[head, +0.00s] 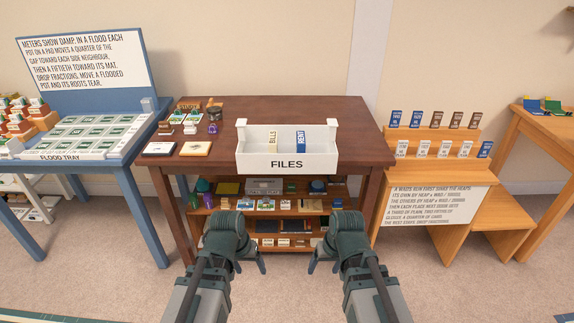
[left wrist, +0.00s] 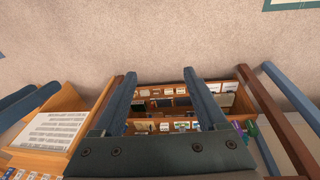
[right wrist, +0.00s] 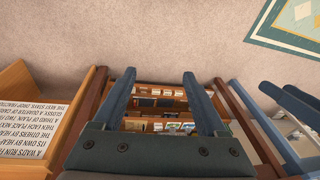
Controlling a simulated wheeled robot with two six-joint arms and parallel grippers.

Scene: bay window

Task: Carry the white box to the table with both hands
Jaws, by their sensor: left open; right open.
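The white box (head: 253,161), marked FILES, stands upright at the front edge of the dark brown table (head: 345,115). A cream BILLS folder (head: 273,141) and a blue RENT folder (head: 300,141) stand inside it. A tab rises at each end of the box. My left gripper (head: 254,264) and right gripper (head: 320,262) are below and in front of the box, apart from it. Both are open and empty, with spread fingers in the left wrist view (left wrist: 160,76) and right wrist view (right wrist: 158,76). The box does not show in either wrist view.
Small blocks, stamps and two pads (head: 195,148) lie on the table left of the box. Shelves (head: 275,222) below hold many small items. A blue flood-tray stand (head: 130,165) is at left; a tiered wooden stand (head: 440,180) is close at right. Carpet is clear in front.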

